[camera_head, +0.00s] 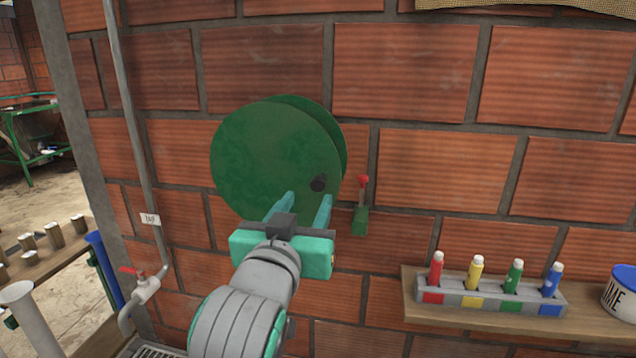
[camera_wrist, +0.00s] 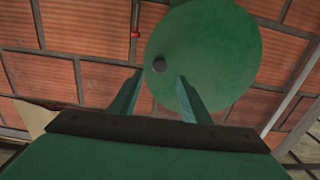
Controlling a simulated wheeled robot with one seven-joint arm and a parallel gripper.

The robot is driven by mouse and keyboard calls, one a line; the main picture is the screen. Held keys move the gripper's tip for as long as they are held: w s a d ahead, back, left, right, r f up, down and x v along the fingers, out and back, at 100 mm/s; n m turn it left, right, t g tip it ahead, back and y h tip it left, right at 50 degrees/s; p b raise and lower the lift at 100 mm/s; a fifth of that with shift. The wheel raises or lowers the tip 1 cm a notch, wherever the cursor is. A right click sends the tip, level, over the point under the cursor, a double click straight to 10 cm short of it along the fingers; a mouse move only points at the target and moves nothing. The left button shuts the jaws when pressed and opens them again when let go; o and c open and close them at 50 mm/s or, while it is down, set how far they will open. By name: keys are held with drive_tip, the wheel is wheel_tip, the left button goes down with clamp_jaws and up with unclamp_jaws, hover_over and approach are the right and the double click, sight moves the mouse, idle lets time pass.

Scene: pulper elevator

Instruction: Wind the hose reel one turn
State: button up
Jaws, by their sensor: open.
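The hose reel (camera_head: 262,155) is a green double disc mounted on the brick wall. A dark round knob (camera_head: 318,184) sits on its front disc, low and right of the middle. My gripper (camera_head: 308,203) is open in front of the lower right of the reel, its two teal fingers pointing at the wall. In the wrist view the reel (camera_wrist: 215,55) fills the upper right, and the knob (camera_wrist: 159,65) appears beyond and between the fingertips of my gripper (camera_wrist: 160,76). The knob looks clear of both fingers. No hose is visible on the reel.
A small green lever box with a red tip (camera_head: 361,218) is on the wall just right of the reel. A pipe with a red-handled tap (camera_head: 147,288) runs down the left. A shelf (camera_head: 415,290) at lower right holds coloured bottles (camera_head: 476,273) and a tin (camera_head: 622,292).

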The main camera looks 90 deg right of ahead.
sight(317, 185)
drive_tip(key=d, duration=0.3)
drive_tip(key=s+d, duration=0.1)
drive_tip(key=d, duration=0.5)
drive_tip(key=shift+s+d, duration=0.2)
drive_tip(key=shift+d, duration=0.2)
drive_tip(key=shift+w, duration=0.1)
drive_tip(key=c, duration=0.8)
clamp_jaws()
